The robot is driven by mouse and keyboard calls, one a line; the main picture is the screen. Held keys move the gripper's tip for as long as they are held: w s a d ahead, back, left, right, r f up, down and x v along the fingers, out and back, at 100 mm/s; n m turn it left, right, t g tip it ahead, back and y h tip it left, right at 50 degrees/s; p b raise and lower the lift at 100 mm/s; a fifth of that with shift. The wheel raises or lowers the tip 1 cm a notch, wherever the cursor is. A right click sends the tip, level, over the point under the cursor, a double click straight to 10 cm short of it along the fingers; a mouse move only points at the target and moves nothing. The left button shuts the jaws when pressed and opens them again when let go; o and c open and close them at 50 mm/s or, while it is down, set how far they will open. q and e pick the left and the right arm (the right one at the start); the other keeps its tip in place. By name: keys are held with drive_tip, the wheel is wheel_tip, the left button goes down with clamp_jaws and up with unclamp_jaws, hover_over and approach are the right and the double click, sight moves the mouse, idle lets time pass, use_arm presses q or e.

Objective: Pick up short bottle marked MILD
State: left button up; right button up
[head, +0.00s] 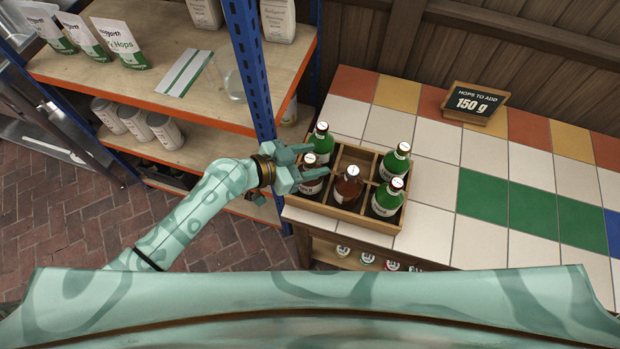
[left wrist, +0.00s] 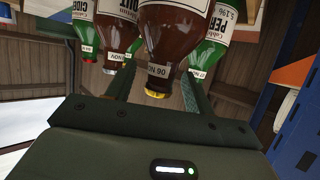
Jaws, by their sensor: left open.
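A wooden crate (head: 335,211) on the tiled counter holds brown and green bottles. A brown bottle (head: 311,187) stands at its left side, by my left gripper (head: 318,160). Another brown bottle (head: 348,190) stands in the middle. My left gripper is open, with one finger on each side of the left brown bottle's neck as far as I can tell; contact is not clear. In the upside-down left wrist view, a brown bottle with a yellow cap (left wrist: 157,94) shows between the fingers. A farther brown bottle there (left wrist: 115,35) has a label ending in "OUT". I cannot read MILD on any bottle.
Green bottles (head: 321,143) (head: 394,164) (head: 387,200) stand close by in the crate. A blue shelf post (head: 250,70) rises just left of the crate, near my left arm. A "150 g" sign (head: 476,103) stands at the back. The counter to the right is clear.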

use_arm(q)
drive_tip(key=shift+c, duration=0.3)
clamp_jaws()
drive_tip(key=shift+r, duration=0.1)
